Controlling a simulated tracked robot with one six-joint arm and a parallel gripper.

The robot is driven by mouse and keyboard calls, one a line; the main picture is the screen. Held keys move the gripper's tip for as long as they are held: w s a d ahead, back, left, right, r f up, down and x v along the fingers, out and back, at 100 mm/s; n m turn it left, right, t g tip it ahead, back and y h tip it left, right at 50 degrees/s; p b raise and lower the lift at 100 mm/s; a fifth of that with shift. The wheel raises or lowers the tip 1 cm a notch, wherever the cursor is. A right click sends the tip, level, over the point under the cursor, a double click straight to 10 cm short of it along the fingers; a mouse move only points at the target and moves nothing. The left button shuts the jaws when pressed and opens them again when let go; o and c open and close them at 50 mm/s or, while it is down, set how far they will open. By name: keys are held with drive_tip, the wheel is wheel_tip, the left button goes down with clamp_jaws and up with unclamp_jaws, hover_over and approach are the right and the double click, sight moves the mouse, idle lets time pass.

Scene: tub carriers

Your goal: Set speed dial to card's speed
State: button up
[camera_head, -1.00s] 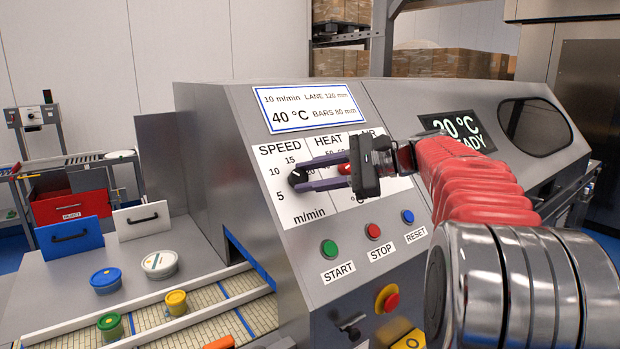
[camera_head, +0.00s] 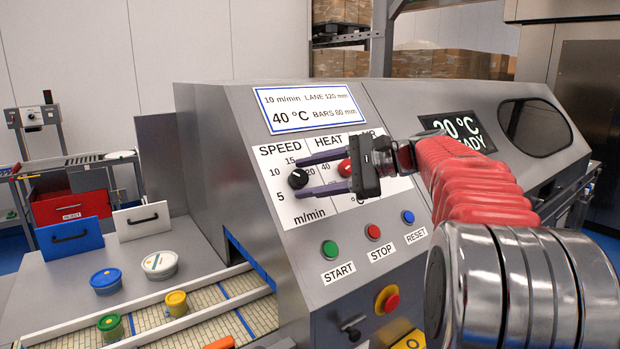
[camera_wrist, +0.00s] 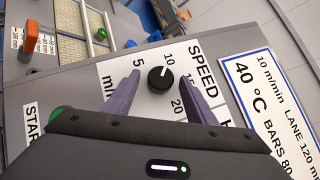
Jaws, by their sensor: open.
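The black speed dial (camera_head: 298,179) sits on the white panel under SPEED. In the wrist view the dial (camera_wrist: 159,80) has a white pointer line aimed at about the 10 mark. My gripper (camera_head: 302,177) is open, its two purple fingers on either side of the dial with clear gaps. The wrist view shows the same gripper (camera_wrist: 160,82) spread around the knob, not touching it. The setting card (camera_head: 311,107), white with a blue border, reads 10 m/min, LANE 120 mm, 40 °C, BARS 80 mm. It shows partly in the wrist view (camera_wrist: 268,95).
The red heat dial (camera_head: 344,168) is close to my gripper, which partly hides the panel's right side. Green START (camera_head: 329,247), red STOP (camera_head: 373,231) and blue RESET (camera_head: 407,216) buttons are below. Tubs and a conveyor (camera_head: 147,325) lie at the lower left.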

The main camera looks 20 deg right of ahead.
drive_tip(key=v, duration=1.3)
drive_tip(key=shift+s+d, duration=0.2)
drive_tip(key=shift+d, duration=0.15)
drive_tip(key=shift+a, duration=0.15)
drive_tip(key=s+a+f+n+g+h, duration=0.25)
drive_tip(key=a+f, duration=0.35)
drive_tip(key=a, duration=0.3)
drive_tip(key=s+a+f+n+g+h, duration=0.1)
drive_tip(key=s+a+f+n+h, duration=0.15)
drive_tip(key=a+f, duration=0.45)
drive_tip(key=s+a+f+n+h, duration=0.3)
drive_tip(key=s+f+n, duration=0.3)
drive_tip(key=s+f, duration=0.1)
drive_tip(key=s+a+f+n+h, duration=0.3)
drive_tip(key=s+f+n, duration=0.3)
drive_tip(key=s+f, duration=0.2)
drive_tip(key=shift+s+a+f, duration=0.35)
drive_tip(key=shift+s+a, duration=0.2)
drive_tip(key=shift+a, duration=0.15)
